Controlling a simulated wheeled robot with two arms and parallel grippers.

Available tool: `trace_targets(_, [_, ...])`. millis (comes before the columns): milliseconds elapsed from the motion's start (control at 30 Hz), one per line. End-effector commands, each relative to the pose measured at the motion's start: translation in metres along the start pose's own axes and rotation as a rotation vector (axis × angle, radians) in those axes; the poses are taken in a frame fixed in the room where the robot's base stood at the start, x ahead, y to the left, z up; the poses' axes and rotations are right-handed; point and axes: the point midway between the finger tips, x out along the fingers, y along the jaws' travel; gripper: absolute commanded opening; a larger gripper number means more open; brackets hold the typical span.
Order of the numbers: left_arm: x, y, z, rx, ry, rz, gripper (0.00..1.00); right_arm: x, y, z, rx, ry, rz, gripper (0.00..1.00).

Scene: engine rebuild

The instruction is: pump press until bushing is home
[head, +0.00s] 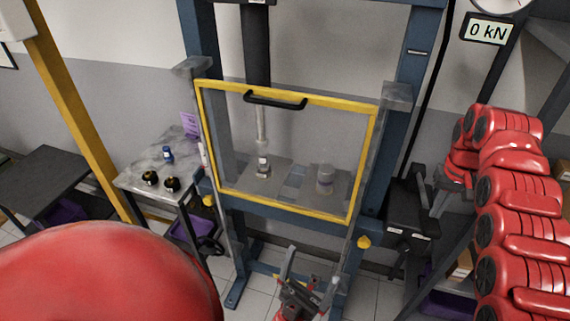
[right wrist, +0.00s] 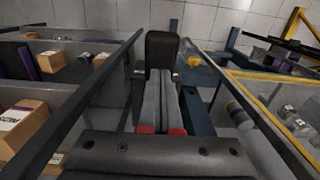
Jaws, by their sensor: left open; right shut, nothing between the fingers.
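The blue press (head: 410,75) stands in the middle of the head view, with a clear, yellow-framed guard (head: 282,211) across its opening. Behind the guard, the ram (head: 262,125) reaches down to a small metal piece (head: 263,168), perhaps the bushing; its depth is unclear. The force display (head: 489,31) reads 0 kN. A black unit (head: 408,210), perhaps the pump, is at the press's right. My right gripper (right wrist: 160,82) is shut and empty, its tips at a black block (right wrist: 162,48); contact is unclear. My left gripper (head: 308,273) is open and empty, low before the guard.
A grey cylinder (head: 325,179) stands behind the guard. A small table (head: 150,180) at left holds a blue bottle (head: 168,155) and two dark round parts. Shelves with cardboard boxes (right wrist: 25,125) are left in the right wrist view. A yellow post (head: 75,105) rises at left.

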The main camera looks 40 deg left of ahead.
Motion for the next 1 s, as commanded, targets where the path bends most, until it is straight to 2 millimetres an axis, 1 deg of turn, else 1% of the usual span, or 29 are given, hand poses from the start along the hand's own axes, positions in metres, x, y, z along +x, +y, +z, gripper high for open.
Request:
trace_targets(367, [-0.003,0.000,0.001,0.000,0.000,0.000,1.00,0.003,0.000,0.000,0.000,0.000,0.000,0.00])
trace_targets(467, [-0.008,0.000,0.001,0.000,0.000,0.000,1.00,0.009,0.000,0.000,0.000,0.000,0.000,0.00])
trace_targets(700, [-0.026,0.001,0.004,0.000,0.000,0.000,1.00,0.029,0.000,0.000,0.000,0.000,0.000,0.00])
trace_targets(733, [-0.022,0.001,0.004,0.000,-0.001,0.000,1.00,0.024,0.000,0.000,0.000,0.000,0.000,0.00])
trace_targets(767, [-0.021,0.001,0.004,0.000,0.000,0.000,1.00,0.023,0.000,0.000,0.000,0.000,0.000,0.00])
trace_targets(867, [-0.025,0.001,0.004,0.000,0.000,0.000,1.00,0.028,0.000,0.000,0.000,0.000,0.000,0.00])
trace_targets(1000, [-0.038,0.002,0.006,0.000,0.000,0.000,1.00,0.042,0.000,0.000,0.000,0.000,0.000,0.00])
